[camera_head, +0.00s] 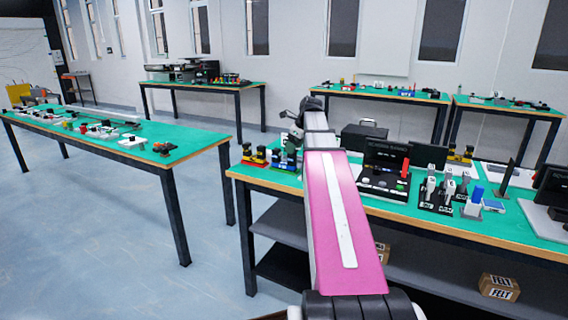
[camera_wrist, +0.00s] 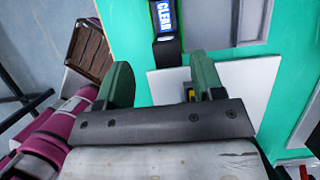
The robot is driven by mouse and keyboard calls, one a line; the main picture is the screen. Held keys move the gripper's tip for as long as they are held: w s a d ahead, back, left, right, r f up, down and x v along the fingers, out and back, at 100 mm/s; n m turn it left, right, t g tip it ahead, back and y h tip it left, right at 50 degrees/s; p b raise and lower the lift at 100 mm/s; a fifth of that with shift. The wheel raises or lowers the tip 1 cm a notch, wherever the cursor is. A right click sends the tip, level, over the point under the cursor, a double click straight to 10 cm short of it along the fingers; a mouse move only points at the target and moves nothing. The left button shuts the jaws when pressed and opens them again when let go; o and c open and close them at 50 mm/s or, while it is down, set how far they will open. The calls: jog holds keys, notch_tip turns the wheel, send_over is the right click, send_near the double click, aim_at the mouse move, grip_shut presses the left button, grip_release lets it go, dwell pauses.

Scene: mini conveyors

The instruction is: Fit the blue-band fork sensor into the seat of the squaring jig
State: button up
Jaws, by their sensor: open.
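My gripper (camera_wrist: 163,82) shows in the wrist view with its two green fingers apart, over a white sheet or plate and green table top. I see nothing held between the fingers; a small yellow and dark piece shows beside the right finger, and I cannot tell what it is. In the head view, several upright grey fork-like parts (camera_head: 448,190) stand in a black rack, far to the right of my arm's end. A blue-topped grey part (camera_head: 474,203) stands right of them. I cannot tell for sure which is the blue-band fork sensor, or pick out the squaring jig.
A black block labelled CLEAR (camera_wrist: 166,28) lies just beyond the fingers in the wrist view. A grey framed tray (camera_wrist: 235,52) is right of it. The near bench (camera_head: 510,232) also holds black stands, screens and yellow-black parts (camera_head: 459,161). Open floor (camera_head: 110,250) lies left.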

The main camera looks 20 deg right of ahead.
aim_at(290, 156)
jog(key=shift+w+d+x, duration=0.15)
jog(key=shift+x, duration=1.4)
jog(key=shift+w+d+x, duration=0.1)
jog(key=shift+d+x, duration=0.05)
jog(key=shift+x, duration=1.4)
jog(key=c, duration=1.1)
